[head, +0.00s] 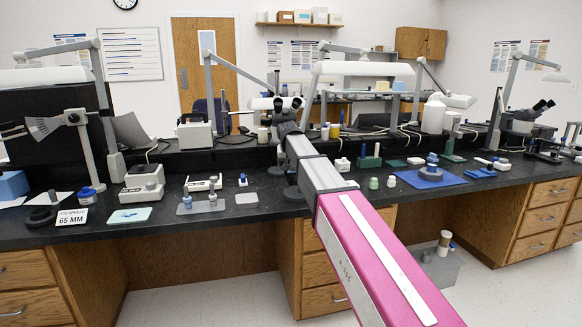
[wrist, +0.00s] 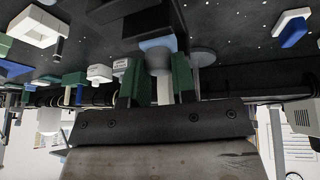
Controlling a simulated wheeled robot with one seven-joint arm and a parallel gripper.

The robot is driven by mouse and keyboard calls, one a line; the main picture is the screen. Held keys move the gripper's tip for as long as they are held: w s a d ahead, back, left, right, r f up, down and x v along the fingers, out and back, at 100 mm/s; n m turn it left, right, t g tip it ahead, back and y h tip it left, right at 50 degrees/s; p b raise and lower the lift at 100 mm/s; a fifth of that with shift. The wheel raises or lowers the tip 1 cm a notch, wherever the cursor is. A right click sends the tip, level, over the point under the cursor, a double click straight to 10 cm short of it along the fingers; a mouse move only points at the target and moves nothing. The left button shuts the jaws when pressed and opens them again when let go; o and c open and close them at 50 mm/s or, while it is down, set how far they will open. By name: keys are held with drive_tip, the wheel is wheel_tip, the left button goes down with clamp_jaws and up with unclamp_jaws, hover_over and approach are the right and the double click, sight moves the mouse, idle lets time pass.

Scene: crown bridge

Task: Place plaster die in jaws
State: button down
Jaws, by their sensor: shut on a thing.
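In the wrist view, my gripper (wrist: 160,82) has two dark green fingers closed on a grey piece with a pale blue end (wrist: 158,54), which looks like the plaster die. The fingers hide part of its sides. In the head view, my own arm hides the gripper and the held piece over the middle of the bench. I cannot surely pick out the jaws among the bench fixtures. A pale notched block (wrist: 38,27) shows at the upper left of the wrist view.
The dark bench (head: 160,226) is crowded. A blue mat (head: 455,180) holds a stacked piece at right. Microscopes, lamp arms and a white bottle (head: 433,114) stand behind.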

drive_tip(key=shift+f, duration=0.2)
drive_tip(key=c, duration=0.9)
unclamp_jaws()
drive_tip(key=shift+f, duration=0.15)
drive_tip(key=v, duration=1.2)
